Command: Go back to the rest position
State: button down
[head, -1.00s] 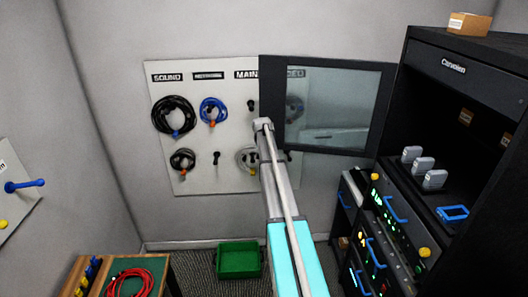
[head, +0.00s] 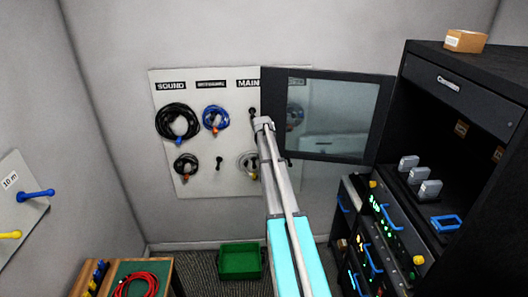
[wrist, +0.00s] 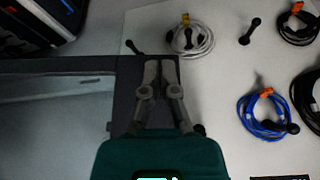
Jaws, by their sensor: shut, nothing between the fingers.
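My gripper (wrist: 161,70) is shut and empty in the wrist view. Its fingertips meet in front of the dark frame of the open cabinet door (wrist: 60,66), beside the pegboard; I cannot tell whether they touch it. In the head view my arm reaches forward and hides the gripper's fingers. The open door (head: 328,118) stands to the right of the arm's end. The pegboard (head: 200,141) hangs on the back wall with coiled cables on its pegs.
A black rack (head: 455,150) with blue handles and grey plugs stands at right, a cardboard box (head: 466,41) on top. A green bin (head: 240,262) is on the floor. A red cable (head: 138,283) lies on a table at lower left. A peg board (head: 18,205) is at left.

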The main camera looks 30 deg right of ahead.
jog(key=shift+a, duration=0.1)
dwell(0.7)
jog(key=s+a+f+n+y+b, duration=0.1)
jog(key=s+a+f+b, duration=0.35)
jog(key=a, duration=0.45)
jog(key=s+a+f+n+g+b, duration=0.15)
jog(key=s+a+f+b, duration=0.3)
jog(key=a, duration=0.45)
jog(key=s+a+f+n+y+b, duration=0.15)
jog(key=s+a+f+b, duration=0.3)
jog(key=a, duration=0.45)
jog(key=s+a+f+n+g+b, duration=0.1)
jog(key=s+a+f+n+b, duration=0.1)
jog(key=s+a+f+b, duration=0.3)
jog(key=s+a+f+n+g+b, duration=0.1)
jog(key=s+a+f+b, duration=0.4)
jog(key=s+a, duration=0.6)
jog(key=s+f+n, duration=0.1)
jog(key=s, duration=0.3)
jog(key=shift+a, duration=0.15)
